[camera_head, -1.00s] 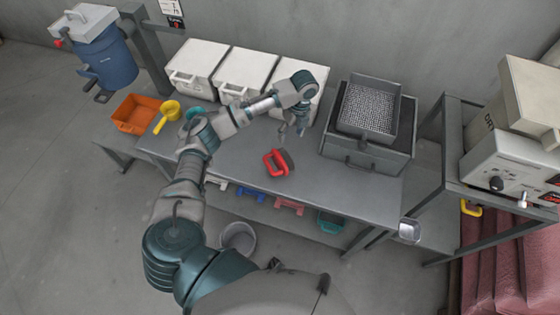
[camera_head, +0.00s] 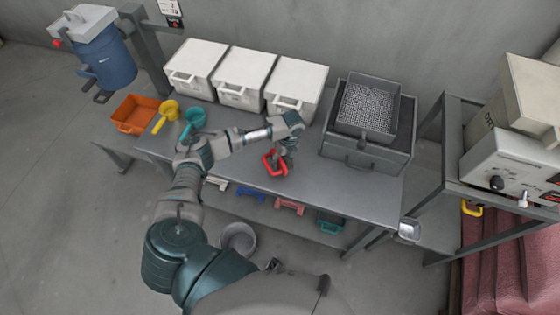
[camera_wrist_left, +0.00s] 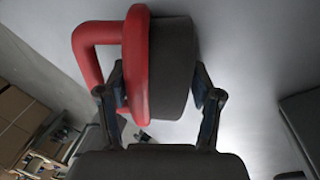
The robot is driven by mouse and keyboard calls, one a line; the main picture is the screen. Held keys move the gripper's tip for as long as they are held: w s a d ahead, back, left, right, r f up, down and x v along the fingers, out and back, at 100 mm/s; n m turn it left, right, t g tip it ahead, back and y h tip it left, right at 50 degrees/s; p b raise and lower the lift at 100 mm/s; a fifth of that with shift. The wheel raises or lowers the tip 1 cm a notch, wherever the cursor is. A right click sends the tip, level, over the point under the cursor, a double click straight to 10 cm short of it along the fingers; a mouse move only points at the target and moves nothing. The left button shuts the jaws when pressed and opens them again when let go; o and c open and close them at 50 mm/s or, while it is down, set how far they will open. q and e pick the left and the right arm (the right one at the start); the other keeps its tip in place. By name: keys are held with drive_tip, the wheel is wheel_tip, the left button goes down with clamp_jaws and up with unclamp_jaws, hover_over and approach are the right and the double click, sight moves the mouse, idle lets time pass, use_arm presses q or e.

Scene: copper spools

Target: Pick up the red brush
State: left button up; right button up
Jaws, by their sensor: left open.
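The red brush (camera_head: 270,166) lies on the grey workbench, with a red handle and a dark grey block. My left gripper (camera_head: 283,162) is down over it and partly hides it in the head view. In the left wrist view the brush (camera_wrist_left: 139,65) shows large, red handle at left and dark block at right. The left gripper's two fingers (camera_wrist_left: 160,92) are open, one on each side of the brush. I cannot tell whether they touch it. My right gripper is in neither view.
White boxes (camera_head: 243,77) with handles stand along the back of the workbench (camera_head: 345,190). A grey sieve box (camera_head: 367,150) stands to the right. An orange bin (camera_head: 136,114), a yellow scoop (camera_head: 168,109) and a teal scoop (camera_head: 194,118) are at the left.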

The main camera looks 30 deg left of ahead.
use_arm(q)
drive_tip(key=shift+a+f, duration=0.1)
drive_tip(key=shift+a, duration=0.15)
drive_tip(key=c, duration=1)
drive_tip(key=shift+d, duration=0.1)
